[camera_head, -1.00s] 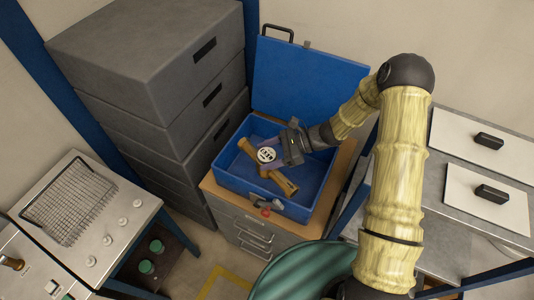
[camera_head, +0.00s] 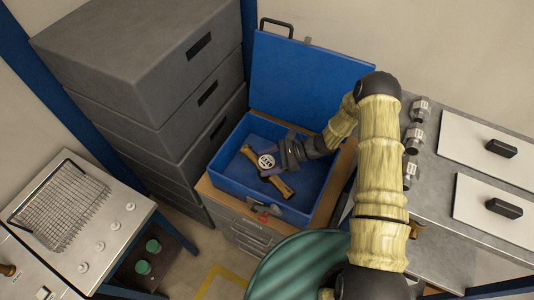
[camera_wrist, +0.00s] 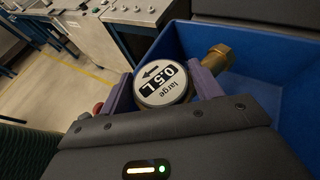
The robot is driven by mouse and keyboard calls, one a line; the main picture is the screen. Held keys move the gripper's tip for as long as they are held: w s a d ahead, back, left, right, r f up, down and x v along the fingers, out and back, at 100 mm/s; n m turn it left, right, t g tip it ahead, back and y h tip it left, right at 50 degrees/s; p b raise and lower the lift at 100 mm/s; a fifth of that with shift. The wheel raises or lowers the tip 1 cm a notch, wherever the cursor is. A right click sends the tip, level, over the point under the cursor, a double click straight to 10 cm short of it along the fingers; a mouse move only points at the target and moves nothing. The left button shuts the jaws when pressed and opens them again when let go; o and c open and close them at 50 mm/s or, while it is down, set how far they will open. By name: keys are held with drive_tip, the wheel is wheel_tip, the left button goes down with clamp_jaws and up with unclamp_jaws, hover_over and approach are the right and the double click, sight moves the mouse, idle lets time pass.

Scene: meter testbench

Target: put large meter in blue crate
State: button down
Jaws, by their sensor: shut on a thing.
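The large meter (camera_head: 266,162) has a round white dial and a brass pipe body with ends sticking out on both sides. My gripper (camera_head: 271,164) is shut on the meter, with a purple finger on each side of the dial. The blue crate (camera_head: 223,172) stands open with its lid raised at the back. The meter is over or inside the crate's opening; its height above the floor of the crate is hard to tell.
The crate stands on a wooden-topped drawer cabinet (camera_head: 262,236). Grey stacked cases (camera_head: 150,70) rise close on its left. A metal bench (camera_head: 440,200) at the right holds several small meters (camera_head: 415,140) and white panels. A wire-rack bench (camera_head: 60,205) is at lower left.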

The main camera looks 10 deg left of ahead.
drive_tip(key=shift+a+f, duration=0.1)
drive_tip(key=shift+f, duration=0.65)
drive_tip(key=shift+f, duration=0.15)
drive_tip(key=shift+f+b, duration=1.8)
drive_tip(key=shift+f, duration=1.45)
drive_tip(key=shift+f+b, duration=0.55)
drive_tip(key=shift+b, duration=0.05)
drive_tip(key=shift+c, duration=1.2)
unclamp_jaws()
drive_tip(key=shift+f, duration=0.2)
drive_tip(key=b+v, duration=0.4)
drive_tip(key=v, duration=0.3)
drive_tip(key=shift+d+r, duration=0.25)
drive_tip(key=shift+d, duration=0.05)
drive_tip(key=shift+w, duration=0.1)
